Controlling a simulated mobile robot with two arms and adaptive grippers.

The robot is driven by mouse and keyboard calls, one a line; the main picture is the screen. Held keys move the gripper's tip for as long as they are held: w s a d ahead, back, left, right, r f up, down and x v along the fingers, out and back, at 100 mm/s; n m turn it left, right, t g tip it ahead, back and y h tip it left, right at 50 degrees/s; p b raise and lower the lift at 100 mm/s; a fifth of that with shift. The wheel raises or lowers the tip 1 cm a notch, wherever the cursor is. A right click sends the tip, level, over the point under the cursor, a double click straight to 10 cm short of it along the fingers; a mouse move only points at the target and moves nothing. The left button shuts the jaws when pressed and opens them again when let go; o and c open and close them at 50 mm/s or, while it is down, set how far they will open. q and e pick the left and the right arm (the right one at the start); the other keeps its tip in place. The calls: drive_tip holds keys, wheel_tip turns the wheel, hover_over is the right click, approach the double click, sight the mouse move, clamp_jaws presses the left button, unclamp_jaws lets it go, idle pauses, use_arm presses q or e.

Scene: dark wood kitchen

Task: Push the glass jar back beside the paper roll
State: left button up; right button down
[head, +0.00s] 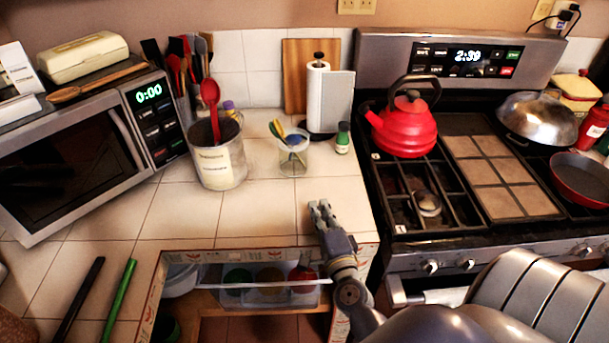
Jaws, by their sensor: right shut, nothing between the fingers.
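The glass jar (293,163) is clear and stands upright on the tiled counter, with a few coloured utensils in it. The paper roll (318,95) stands on a holder with a white panel, behind the jar and a little to its right. A strip of counter shows between their bases. My right gripper (319,206) is shut and empty, over the front part of the counter. It is in front of the jar and slightly to its right, apart from it. My left gripper is out of view.
A large utensil can (218,163) stands left of the jar. A small green-capped bottle (343,138) stands to its right. A wooden board (297,62) leans on the wall behind. The stove with a red kettle (405,125) is at right. An open drawer (265,285) lies below the counter's front edge.

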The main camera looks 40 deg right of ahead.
sight(303, 164)
drive_tip(key=shift+w+d+r, duration=0.1)
drive_tip(key=shift+w+d, duration=0.05)
drive_tip(key=shift+w, duration=0.25)
drive_tip(key=p+x, duration=0.1)
drive_tip(key=x, duration=0.3)
drive_tip(key=shift+r, duration=0.2)
drive_tip(key=x, duration=0.7)
drive_tip(key=shift+w+d+f+p, duration=0.1)
drive_tip(key=shift+w+f+p, duration=0.2)
drive_tip(key=shift+p, duration=0.1)
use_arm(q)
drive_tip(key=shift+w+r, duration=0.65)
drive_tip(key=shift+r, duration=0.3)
use_arm(e)
drive_tip(key=shift+w+d, duration=0.2)
drive_tip(key=shift+w, duration=0.4)
